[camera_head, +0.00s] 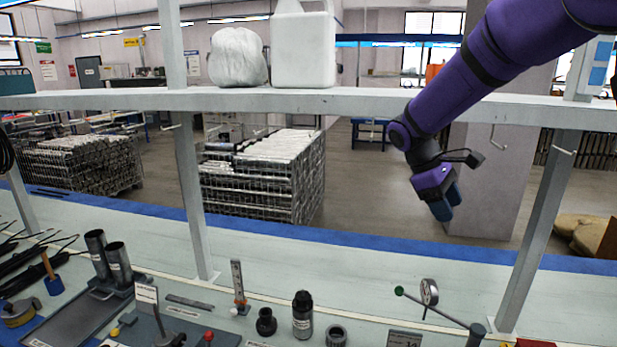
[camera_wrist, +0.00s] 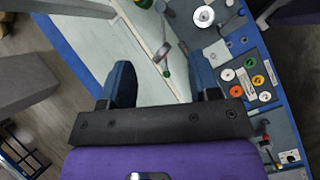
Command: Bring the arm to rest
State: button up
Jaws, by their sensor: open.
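My purple arm comes in from the upper right in the head view. My gripper (camera_head: 443,203) hangs in front of the grey pillar, above the far blue edge of the bench and apart from it. In the wrist view its two blue fingers stand apart with nothing between them, so my gripper (camera_wrist: 163,85) is open and empty. The pale bench top (camera_head: 400,285) lies below it.
A white shelf beam (camera_head: 330,101) with posts crosses the view near my arm. On the bench are dark metal tubes (camera_head: 106,258), a black bottle (camera_head: 302,315), a gauge (camera_head: 429,292) and a green-knobbed lever (camera_head: 440,311).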

jog(key=s+d+r+m+t+y, duration=0.1)
jog(key=s+r+m+t+y, duration=0.1)
jog(key=s+r, duration=0.35)
jog(key=s+d+r+m+t+y, duration=0.1)
jog(key=s+r+m+y, duration=0.15)
jog(key=s, duration=0.65)
jog(key=s+a+m+t+y, duration=0.1)
jog(key=s+m+t, duration=0.4)
jog(key=s, duration=0.9)
jog(key=shift+s+r, duration=0.25)
jog(key=shift+s, duration=0.15)
